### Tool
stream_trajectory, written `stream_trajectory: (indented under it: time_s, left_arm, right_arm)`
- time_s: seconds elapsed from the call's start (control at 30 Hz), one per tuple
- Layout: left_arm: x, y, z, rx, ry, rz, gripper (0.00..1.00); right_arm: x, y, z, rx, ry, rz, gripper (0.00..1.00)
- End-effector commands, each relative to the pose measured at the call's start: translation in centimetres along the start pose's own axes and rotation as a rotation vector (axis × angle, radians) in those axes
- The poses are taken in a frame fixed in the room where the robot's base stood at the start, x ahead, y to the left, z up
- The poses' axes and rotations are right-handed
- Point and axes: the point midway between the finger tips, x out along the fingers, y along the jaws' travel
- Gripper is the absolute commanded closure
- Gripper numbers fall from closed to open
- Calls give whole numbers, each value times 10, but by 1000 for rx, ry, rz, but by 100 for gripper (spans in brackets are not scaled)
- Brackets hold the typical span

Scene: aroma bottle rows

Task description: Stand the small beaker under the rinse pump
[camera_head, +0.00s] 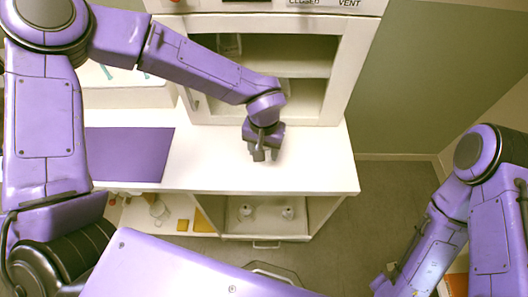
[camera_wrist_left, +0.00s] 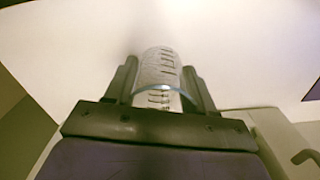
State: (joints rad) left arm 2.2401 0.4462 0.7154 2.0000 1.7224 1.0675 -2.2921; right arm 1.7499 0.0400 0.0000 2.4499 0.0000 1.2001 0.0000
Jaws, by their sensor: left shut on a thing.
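The small beaker (camera_wrist_left: 160,70) is clear, with dark graduation marks, and sits between the two dark fingers of my left gripper (camera_wrist_left: 165,88) in the left wrist view. The gripper is shut on it. In the head view my left gripper (camera_head: 262,156) points down over the right part of the white counter (camera_head: 215,165), in front of the open cabinet. The beaker is mostly hidden there by the gripper, and I cannot tell whether it touches the counter. I cannot make out the rinse pump. My right arm is at the lower right; its fingertips are out of view.
The white cabinet (camera_head: 341,70) has an open front and an inner shelf; a glassy item (camera_head: 229,45) is inside at left. A purple mat (camera_head: 130,152) lies left on the counter. A lower drawer (camera_head: 265,227) holds two small whitish items. The counter ends at right.

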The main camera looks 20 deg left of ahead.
Motion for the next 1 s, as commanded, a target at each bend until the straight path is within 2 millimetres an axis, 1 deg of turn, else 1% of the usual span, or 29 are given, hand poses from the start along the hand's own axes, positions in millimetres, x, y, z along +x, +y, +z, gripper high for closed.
stream_trajectory:
  time_s: [0.03, 0.1, 0.2, 0.57, 0.6, 0.63, 0.67, 0.93, 1.0]
  left_arm:
    - [7, -2, -5, -1, -2, -3, 81]
    - [22, -2, -4, 2, -4, -4, 81]
    - [34, -1, -4, 1, -1, -2, 81]
    - [38, -1, -4, 1, -1, -1, 81]
    - [38, -1, -4, 1, 0, -1, 36]
    - [38, -1, -4, 1, 0, -1, 27]
    - [38, -1, -4, 1, 0, -1, 21]
    - [38, -1, -4, 0, 0, -1, 21]
    - [33, -1, -4, -1, 1, 0, 21]
  right_arm:
    - [-3, 0, -1, 0, 0, 0, 57]
    - [-2, 0, -1, 0, 0, 0, 57]
    - [-3, 0, -1, 0, 0, 0, 57]
    - [-4, 0, -1, 0, 0, 0, 57]
    - [-3, 0, -1, 0, 0, 0, 57]
    - [-3, 0, -1, 0, 0, 0, 57]
    - [-3, 0, -1, 0, 0, 0, 57]
    - [-3, 0, -1, 0, 0, 0, 57]
    - [-2, 0, -1, 0, 0, 0, 57]
